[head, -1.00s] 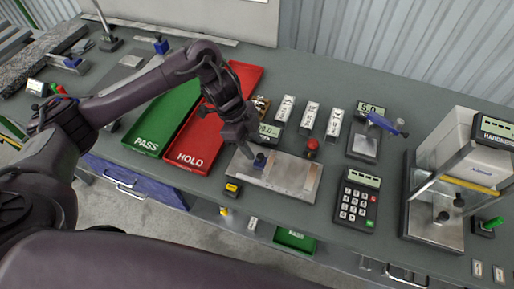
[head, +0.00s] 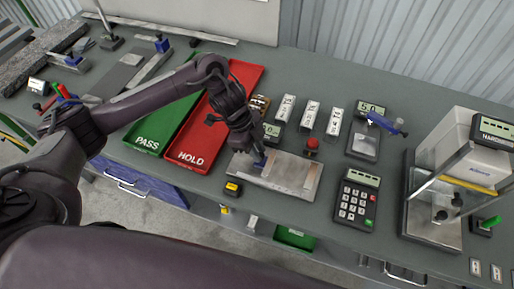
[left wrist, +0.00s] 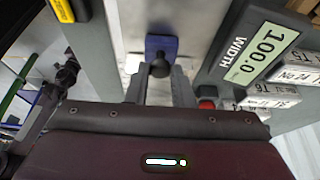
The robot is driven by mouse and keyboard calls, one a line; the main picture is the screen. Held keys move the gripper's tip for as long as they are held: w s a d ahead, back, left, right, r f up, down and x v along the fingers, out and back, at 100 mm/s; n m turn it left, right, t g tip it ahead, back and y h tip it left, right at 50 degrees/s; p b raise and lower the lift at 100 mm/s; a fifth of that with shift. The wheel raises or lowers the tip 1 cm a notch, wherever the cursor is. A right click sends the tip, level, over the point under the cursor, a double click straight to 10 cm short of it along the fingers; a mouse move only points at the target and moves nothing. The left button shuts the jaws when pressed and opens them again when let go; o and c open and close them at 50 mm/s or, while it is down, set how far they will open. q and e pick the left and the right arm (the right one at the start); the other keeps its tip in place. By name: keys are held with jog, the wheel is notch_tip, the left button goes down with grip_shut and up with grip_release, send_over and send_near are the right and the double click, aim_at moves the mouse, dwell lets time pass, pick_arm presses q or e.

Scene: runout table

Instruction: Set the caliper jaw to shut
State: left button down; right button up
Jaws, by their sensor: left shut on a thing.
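The caliper is a flat metal plate (head: 293,178) on the bench, with a small blue sliding jaw (head: 262,160) near its left part. In the left wrist view the blue jaw (left wrist: 160,44) carries a black round knob (left wrist: 160,67). My left gripper (head: 256,154) is down at the plate; its two grey fingers (left wrist: 160,78) are closed around the knob. A WIDTH display (left wrist: 247,52) reads 100.0 in the wrist view; it stands behind the plate in the head view (head: 271,131), too small to read surely. My right gripper is out of view.
Red HOLD (head: 201,143) and green PASS (head: 155,135) trays lie left under my arm. White labelled blocks (head: 309,114), a red button (head: 311,143) and a calculator-like keypad (head: 356,200) stand near the plate. A hardness tester (head: 465,160) is far right. A yellow-black box (head: 233,188) sits at the front edge.

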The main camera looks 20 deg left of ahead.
pick_arm(q)
jog(key=d, duration=0.5)
jog(key=d+p, duration=0.1)
jog(key=d, duration=0.4)
jog(key=shift+s+d, duration=0.2)
jog(key=shift+d, duration=0.05)
jog(key=c, duration=1.7)
grip_release()
jog(key=o, duration=0.4)
jog(key=shift+d, duration=0.1)
jog(key=shift+o, duration=0.2)
